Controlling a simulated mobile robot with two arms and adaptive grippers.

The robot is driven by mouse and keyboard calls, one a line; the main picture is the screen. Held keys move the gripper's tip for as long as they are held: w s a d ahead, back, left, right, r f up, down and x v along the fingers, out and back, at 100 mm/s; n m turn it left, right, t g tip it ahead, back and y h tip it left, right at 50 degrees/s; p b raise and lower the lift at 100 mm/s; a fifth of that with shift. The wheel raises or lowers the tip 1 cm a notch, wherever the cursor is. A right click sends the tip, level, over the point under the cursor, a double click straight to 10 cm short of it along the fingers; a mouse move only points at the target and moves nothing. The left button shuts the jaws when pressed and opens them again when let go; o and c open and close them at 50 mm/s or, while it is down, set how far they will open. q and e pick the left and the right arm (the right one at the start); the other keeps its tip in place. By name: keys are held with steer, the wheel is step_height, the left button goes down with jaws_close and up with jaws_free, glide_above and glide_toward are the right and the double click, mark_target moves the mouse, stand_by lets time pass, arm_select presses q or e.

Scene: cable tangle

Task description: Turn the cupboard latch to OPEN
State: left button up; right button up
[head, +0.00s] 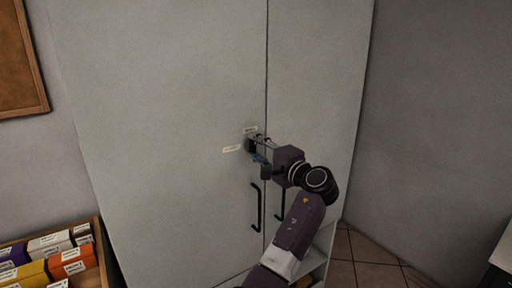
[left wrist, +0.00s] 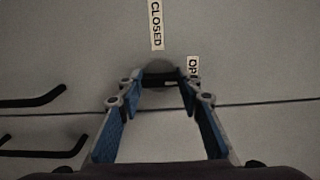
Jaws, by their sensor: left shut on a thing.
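The cupboard latch (left wrist: 158,80) is a dark bar on a round grey base on the left door, near the seam. In the left wrist view the CLOSED label (left wrist: 156,25) is above it and the OPEN label (left wrist: 193,66), partly hidden by a finger, is at its right. In the head view the labels are a left one (head: 232,149) and an upper one (head: 250,129). My left gripper (head: 256,150) is at the latch, its blue-padded fingers (left wrist: 162,86) shut on the bar. The latch's exact angle is hard to tell. My right gripper is not in view.
The tall grey cupboard (head: 170,110) has two closed doors. Two black handles, left (head: 256,207) and right (head: 281,205), stick out below the latch, near my arm. A wooden tray (head: 101,250) of boxes stands at lower left. A wall is close on the right.

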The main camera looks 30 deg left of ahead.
arm_select(q)
steer(key=o, duration=1.2)
steer(key=shift+c, duration=0.2)
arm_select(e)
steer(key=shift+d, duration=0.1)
arm_select(q)
steer(key=shift+d, duration=0.1)
steer(key=v, duration=1.2)
steer(key=shift+f, duration=0.15)
